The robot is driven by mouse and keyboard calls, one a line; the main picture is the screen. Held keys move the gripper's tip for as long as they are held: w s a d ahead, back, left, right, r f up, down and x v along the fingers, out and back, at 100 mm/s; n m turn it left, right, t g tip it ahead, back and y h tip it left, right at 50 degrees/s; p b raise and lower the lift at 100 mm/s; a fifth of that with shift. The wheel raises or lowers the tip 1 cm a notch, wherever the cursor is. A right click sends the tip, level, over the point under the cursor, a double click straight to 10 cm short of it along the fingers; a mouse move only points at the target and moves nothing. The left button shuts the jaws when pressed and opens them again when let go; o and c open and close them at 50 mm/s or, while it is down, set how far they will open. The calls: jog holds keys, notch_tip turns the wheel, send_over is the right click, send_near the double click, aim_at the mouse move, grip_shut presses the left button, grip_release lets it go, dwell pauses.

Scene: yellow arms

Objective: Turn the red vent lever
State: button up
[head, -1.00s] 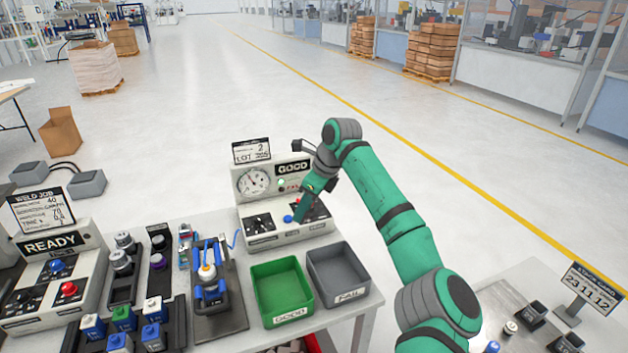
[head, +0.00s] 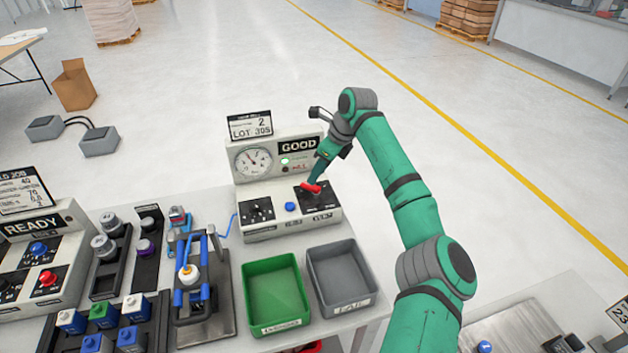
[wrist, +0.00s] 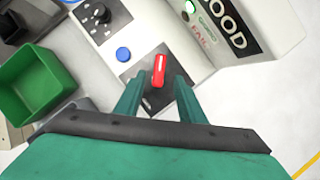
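The red vent lever (head: 311,187) is on a black plate at the right of the grey test console's sloped panel (head: 262,229). My gripper (head: 320,171) reaches down to it from above and behind. In the wrist view the red lever (wrist: 159,72) lies between the two fingertips of my gripper (wrist: 157,84). The fingers are apart, with a narrow gap visible on each side of the lever, so the gripper looks open around it. Part of the black plate is hidden by the fingers.
A blue button (head: 290,207) and a black knob (head: 257,209) sit left of the lever. The upright panel holds a gauge (head: 253,161) and a GOOD sign (head: 298,145). A green bin (head: 275,294) and a grey bin (head: 341,276) stand in front. A blue-handled fixture (head: 205,296) is left.

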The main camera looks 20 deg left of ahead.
aim_at(311, 190)
jog(key=shift+x, duration=2.6)
